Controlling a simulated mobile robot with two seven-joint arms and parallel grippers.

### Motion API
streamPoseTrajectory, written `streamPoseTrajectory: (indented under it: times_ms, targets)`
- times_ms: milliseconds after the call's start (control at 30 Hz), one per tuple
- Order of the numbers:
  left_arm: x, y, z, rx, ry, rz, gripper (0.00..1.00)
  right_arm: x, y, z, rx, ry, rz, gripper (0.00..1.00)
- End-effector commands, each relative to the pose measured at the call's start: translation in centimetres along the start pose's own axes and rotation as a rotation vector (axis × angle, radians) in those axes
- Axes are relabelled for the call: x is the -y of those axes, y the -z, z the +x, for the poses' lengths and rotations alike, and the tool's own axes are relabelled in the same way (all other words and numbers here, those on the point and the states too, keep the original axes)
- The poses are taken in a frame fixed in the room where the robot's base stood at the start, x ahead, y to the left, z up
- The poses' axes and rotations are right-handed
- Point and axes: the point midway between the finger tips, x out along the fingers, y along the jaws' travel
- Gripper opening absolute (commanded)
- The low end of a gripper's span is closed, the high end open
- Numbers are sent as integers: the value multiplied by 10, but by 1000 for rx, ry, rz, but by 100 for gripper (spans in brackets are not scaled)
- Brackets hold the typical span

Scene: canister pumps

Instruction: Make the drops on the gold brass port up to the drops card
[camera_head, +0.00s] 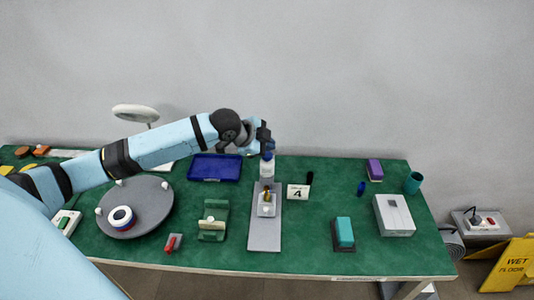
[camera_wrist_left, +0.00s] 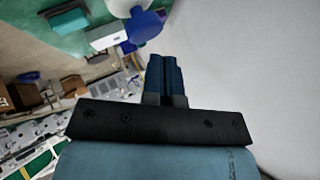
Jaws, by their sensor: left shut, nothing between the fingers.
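The gold brass port (camera_head: 267,196) sits on a white block on a long grey plate (camera_head: 264,236) in the middle of the table. Any drops on it are too small to make out. The drops card (camera_head: 298,192) stands just right of the plate and reads 4. A white bottle with a blue top (camera_head: 267,169) stands upright at the plate's back end; its blue top also shows in the left wrist view (camera_wrist_left: 146,26). My left gripper (camera_head: 268,148) is shut and empty, at the bottle's blue top; its closed fingers show in the left wrist view (camera_wrist_left: 166,75). I cannot tell whether they touch the top. My right gripper is out of view.
A blue tray (camera_head: 215,178) lies behind, left of the bottle. A grey round turntable (camera_head: 150,220), a green holder (camera_head: 213,228) and a red-handled item (camera_head: 173,243) are to the left. A teal block (camera_head: 344,232) and a white box (camera_head: 394,215) are to the right.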

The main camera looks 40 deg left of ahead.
Motion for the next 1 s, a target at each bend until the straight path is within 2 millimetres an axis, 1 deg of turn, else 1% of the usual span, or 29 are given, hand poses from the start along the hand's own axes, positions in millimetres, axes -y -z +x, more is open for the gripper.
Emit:
streamPoseTrajectory:
  times_ms: [133, 1000]
  targets:
    - [-2, -2, 3, 0, 0, 0, 0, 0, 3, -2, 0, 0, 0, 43]
    - [-6, -6, 8, 1, -1, 0, 0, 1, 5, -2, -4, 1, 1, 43]
